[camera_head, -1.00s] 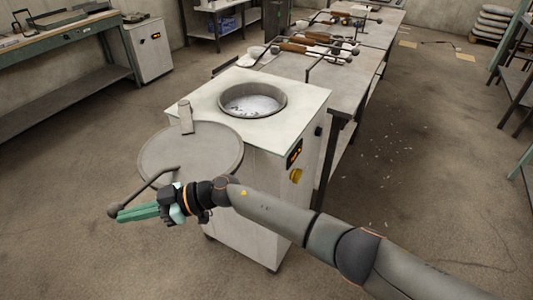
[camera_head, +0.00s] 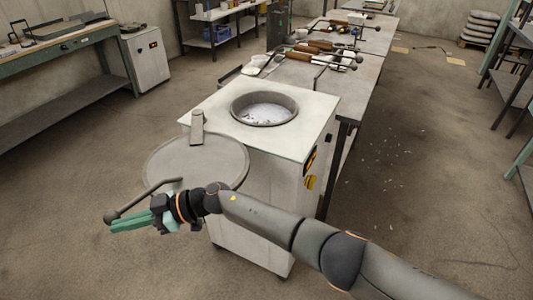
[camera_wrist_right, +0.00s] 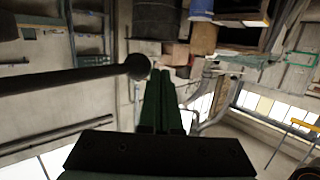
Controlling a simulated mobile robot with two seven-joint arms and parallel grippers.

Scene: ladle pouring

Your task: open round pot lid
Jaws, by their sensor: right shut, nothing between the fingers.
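The round pot lid (camera_head: 190,160) is a grey disc swung out to the left of the white furnace cabinet (camera_head: 240,225), joined by a hinge post (camera_head: 197,128) at the top's left corner. The round pot (camera_head: 264,107) in the cabinet top is uncovered, with pale shiny contents. The lid's dark handle bar (camera_head: 150,196) ends in a ball knob; it also shows in the right wrist view (camera_wrist_right: 70,80). My right gripper (camera_head: 115,226) has its green fingers together and empty, just below and beside the knob. In the right wrist view the fingers (camera_wrist_right: 161,85) are closed. My left gripper is not in view.
A metal table (camera_head: 345,80) behind the cabinet holds ladles with brown handles (camera_head: 315,49). A workbench (camera_head: 60,50) stands at the back left. Pallet sacks (camera_head: 482,28) and shelving are at the right. The floor at left is clear.

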